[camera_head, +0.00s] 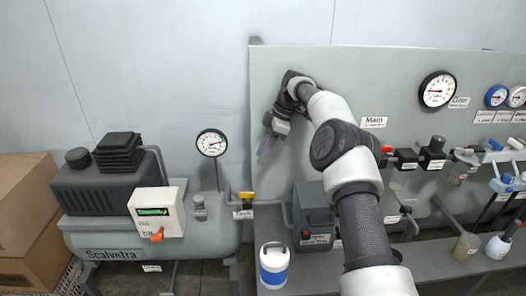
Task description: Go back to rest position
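My arm (365,215) reaches up from the bottom right of the head view and bends left at its elbow. My gripper (266,155) hangs from the wrist, fingers pointing down, in front of the left part of the grey panel (310,70). No object shows clearly between its fingers. They are small and seen at an angle, so their opening is unclear. The arm hides part of the panel and bench behind it.
A grey compressor (95,238) with a white switch box (158,212) and a gauge (212,142) stands left. A blue-and-white container (273,265) stands below my gripper. Valves (433,152), a large gauge (437,90) and bottles (466,246) are right. Cardboard boxes (25,205) are far left.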

